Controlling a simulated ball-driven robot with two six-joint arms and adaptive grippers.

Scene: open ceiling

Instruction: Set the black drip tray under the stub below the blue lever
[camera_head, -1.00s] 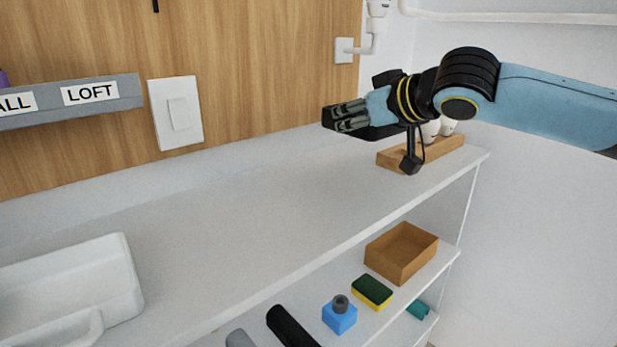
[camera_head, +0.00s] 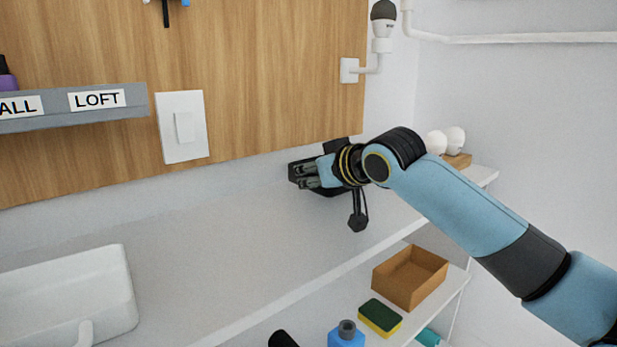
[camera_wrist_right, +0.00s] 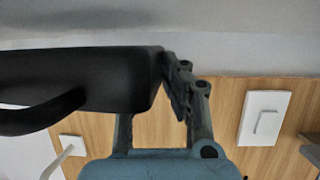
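My right gripper (camera_head: 306,176) is above the back part of the white counter, in front of the wooden wall panel. Its fingers are closed on a dark, flat-sided thing that looks like the black drip tray (camera_head: 293,181). In the right wrist view the tray (camera_wrist_right: 80,80) is a large black block at the fingers (camera_wrist_right: 160,110), hiding much of the left side. At the top edge of the head view, a small black stub (camera_head: 165,14) hangs on the panel, with a bit of blue (camera_head: 186,3) beside it, cut off by the frame. My left gripper is not in view.
A white basin (camera_head: 70,295) is at left on the counter (camera_head: 200,250). A grey label ledge (camera_head: 75,108) and a white switch plate (camera_head: 182,127) are on the panel. Lower shelf holds a brown box (camera_head: 410,275), a sponge (camera_head: 380,317) and a blue bottle (camera_head: 346,337). Mid-counter is clear.

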